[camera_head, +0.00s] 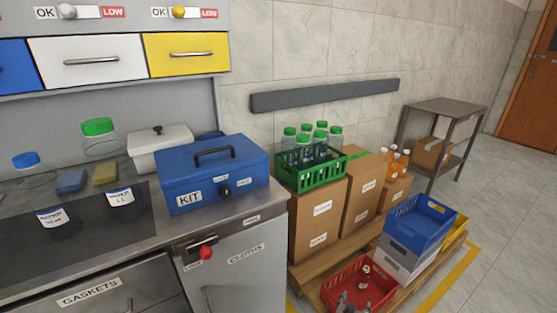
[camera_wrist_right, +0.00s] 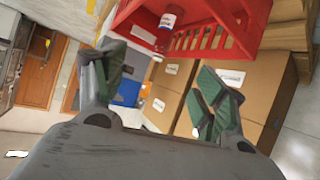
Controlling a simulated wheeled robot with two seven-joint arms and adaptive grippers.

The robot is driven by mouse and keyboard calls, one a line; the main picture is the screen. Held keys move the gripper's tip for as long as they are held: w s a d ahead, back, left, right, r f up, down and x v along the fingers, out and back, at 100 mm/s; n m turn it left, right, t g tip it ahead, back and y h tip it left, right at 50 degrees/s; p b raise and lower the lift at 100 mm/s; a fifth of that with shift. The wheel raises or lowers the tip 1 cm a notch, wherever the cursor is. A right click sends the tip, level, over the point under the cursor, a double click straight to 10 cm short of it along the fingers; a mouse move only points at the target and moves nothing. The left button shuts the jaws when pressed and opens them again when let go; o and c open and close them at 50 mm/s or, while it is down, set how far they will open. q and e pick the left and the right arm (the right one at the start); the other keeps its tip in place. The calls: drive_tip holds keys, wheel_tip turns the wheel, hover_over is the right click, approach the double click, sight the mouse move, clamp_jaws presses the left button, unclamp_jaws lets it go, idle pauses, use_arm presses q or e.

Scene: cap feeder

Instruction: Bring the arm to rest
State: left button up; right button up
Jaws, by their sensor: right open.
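The red crate (camera_wrist_right: 225,42) is close beyond the fingertips there. A small bottle with a white label (camera_wrist_right: 167,20) is in the crate, and it also shows in the head view (camera_head: 365,273). The bottle is apart from the fingers. My left gripper is in neither view.
A wooden pallet (camera_head: 310,290) carries cardboard boxes (camera_head: 318,222), a green crate of bottles (camera_head: 318,174) and a blue crate (camera_head: 418,228). The counter (camera_head: 235,213) with a blue kit box (camera_head: 215,172) stands at left. Floor at right is clear.

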use_arm(q)
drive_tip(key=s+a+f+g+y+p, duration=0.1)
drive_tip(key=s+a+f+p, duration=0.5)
drive_tip(key=p, duration=1.3)
use_arm(e)
drive_tip(key=s+f+n+g+y, duration=0.1)
drive_tip(key=s+n+g+y, duration=0.15)
drive_tip(key=s, duration=0.95)
drive_tip(key=s+f+n+g+y, duration=0.2)
drive_tip(key=s+n+g, duration=0.15)
drive_tip(key=s, duration=0.75)
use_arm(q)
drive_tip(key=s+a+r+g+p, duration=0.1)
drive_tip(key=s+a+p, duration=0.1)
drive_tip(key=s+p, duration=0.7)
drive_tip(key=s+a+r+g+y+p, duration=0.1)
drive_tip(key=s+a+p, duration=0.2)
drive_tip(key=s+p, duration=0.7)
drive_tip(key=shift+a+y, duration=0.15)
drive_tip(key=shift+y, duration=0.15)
use_arm(e)
drive_tip(key=s+a+r+n+g+y, duration=0.1)
drive_tip(key=s+r, duration=0.4)
drive_tip(key=s, duration=0.8)
drive_tip(key=s+a+r+n+g+y, duration=0.1)
drive_tip(key=s+r, duration=0.4)
drive_tip(key=s, duration=0.8)
drive_tip(key=shift+a+g+y, duration=0.35)
drive_tip(key=shift+a+g, duration=0.05)
drive_tip(key=shift+a, duration=0.15)
